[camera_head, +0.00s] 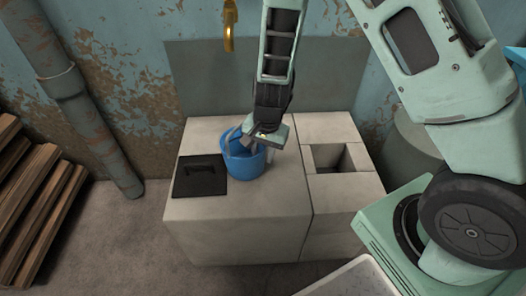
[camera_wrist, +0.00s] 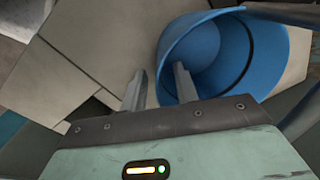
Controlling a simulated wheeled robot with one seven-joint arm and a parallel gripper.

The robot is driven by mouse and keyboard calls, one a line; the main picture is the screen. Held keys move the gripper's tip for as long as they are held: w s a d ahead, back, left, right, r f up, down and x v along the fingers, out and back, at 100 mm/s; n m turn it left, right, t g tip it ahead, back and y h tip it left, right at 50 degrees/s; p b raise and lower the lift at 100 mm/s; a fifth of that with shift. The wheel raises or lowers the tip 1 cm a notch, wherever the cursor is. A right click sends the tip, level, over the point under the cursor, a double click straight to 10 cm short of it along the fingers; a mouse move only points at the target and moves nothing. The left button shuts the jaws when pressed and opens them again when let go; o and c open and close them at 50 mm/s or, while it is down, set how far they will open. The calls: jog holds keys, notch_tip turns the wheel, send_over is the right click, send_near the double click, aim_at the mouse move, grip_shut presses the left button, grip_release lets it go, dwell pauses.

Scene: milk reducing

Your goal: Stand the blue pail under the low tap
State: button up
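The blue pail (camera_head: 244,164) stands upright on the pale stone block, seen in the head view. In the wrist view, the pail (camera_wrist: 205,45) shows its open mouth and inner wall. My gripper (camera_head: 246,140) is at the pail's rim, tilted down from above. In the wrist view, my gripper's two fingers (camera_wrist: 160,82) are apart; the right one overlaps the pail's mouth and the left one is outside it, with the rim between them. Whether either finger touches the wall is unclear. A brass tap (camera_head: 229,28) is on the wall behind, above the block.
The stone block (camera_head: 245,225) has a square opening (camera_head: 333,158) at its right. A black plate with a handle (camera_head: 200,177) lies left of the pail. A rusty pipe (camera_head: 95,130) and stacked timber (camera_head: 35,200) stand at the left. Bare stone lies in front of the pail.

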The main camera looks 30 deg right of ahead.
notch_tip(320, 180, up, 17)
jog(key=s+d+p, duration=0.1)
jog(key=p, duration=0.7)
jog(key=shift+r, duration=0.2)
jog(key=s+a+r+n, duration=0.3)
jog(key=s+r+n, duration=0.1)
jog(key=s+n, duration=0.25)
jog(key=s+a+r+n+p, duration=0.1)
jog(key=s+a+r+n, duration=0.35)
jog(key=s, duration=0.35)
jog(key=s+a+r+n, duration=0.2)
jog(key=s+r+n, duration=0.2)
jog(key=s+n, duration=0.25)
notch_tip(320, 180, up, 22)
jog(key=p, duration=2.2)
jog(key=shift+s+a+m+g, duration=0.2)
jog(key=shift+s+m+g, duration=0.15)
jog(key=shift+m+g, duration=0.1)
